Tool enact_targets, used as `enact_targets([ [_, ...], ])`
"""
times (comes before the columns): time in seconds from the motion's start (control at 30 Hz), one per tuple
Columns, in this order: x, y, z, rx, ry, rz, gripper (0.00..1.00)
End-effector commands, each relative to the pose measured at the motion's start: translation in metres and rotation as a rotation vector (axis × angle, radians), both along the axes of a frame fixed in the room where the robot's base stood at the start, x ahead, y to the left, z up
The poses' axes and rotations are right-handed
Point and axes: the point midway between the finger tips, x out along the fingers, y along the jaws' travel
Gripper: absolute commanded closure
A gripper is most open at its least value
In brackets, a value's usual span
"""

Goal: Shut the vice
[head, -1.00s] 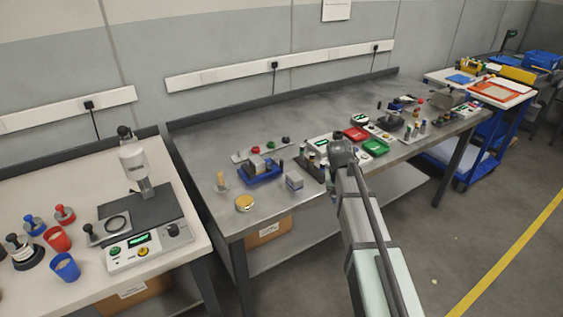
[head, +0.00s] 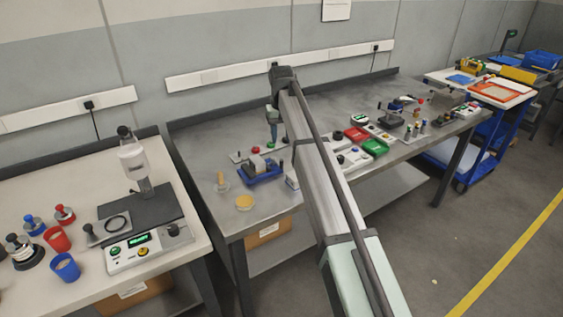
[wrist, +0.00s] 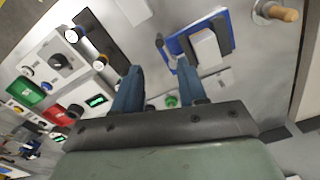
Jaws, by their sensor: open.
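What looks like the vice is a low blue block (head: 261,176) with a grey piece between upright jaws, near the left end of the grey workbench. It also shows in the wrist view (wrist: 174,46), with a dark rod end at its left side. Whether the jaws grip the grey piece is too small to tell. My gripper (head: 273,140) points down above the bench, just behind and right of the vice. In the wrist view my gripper (wrist: 160,68) has its two blue fingers apart, with nothing between them. Its tips are clear of the vice.
My arm hides things to the right.

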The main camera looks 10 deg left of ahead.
Motion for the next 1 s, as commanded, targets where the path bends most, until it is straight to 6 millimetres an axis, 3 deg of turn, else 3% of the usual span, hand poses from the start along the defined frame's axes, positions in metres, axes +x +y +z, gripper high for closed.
enact_targets([
  [0.5, -0.001, -0.001, -0.089, -0.001, 0.0, -0.002, 0.58],
  [0.73, 0.0, -0.001, -0.108, -0.001, 0.0, -0.002, 0.58],
  [1.0, 0.0, -0.001, -0.113, -0.001, 0.0, -0.002, 0.58],
])
